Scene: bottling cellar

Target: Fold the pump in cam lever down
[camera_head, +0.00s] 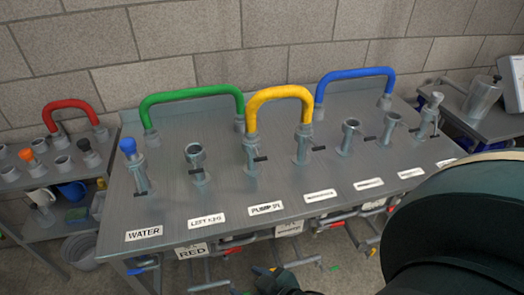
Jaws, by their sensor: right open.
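The pump in port (251,165) stands on the grey metal bench behind the "PUMP IN" label (266,208). The left end of the yellow hose (280,93) sits on it. Its small black cam lever (261,159) sticks out to the right, roughly level. Whether it is latched is too small to tell. My right gripper (267,270) is low at the bottom middle, in front of the bench edge and well short of the lever. It is open and touches nothing that I can see. My left gripper is not in view.
A green hose (190,92) and a blue hose (355,73) arch over the bench (225,193). Several upright ports stand in a row, one with a blue plug (128,147). My dark arm covers the lower right. Pipes hang below the bench front.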

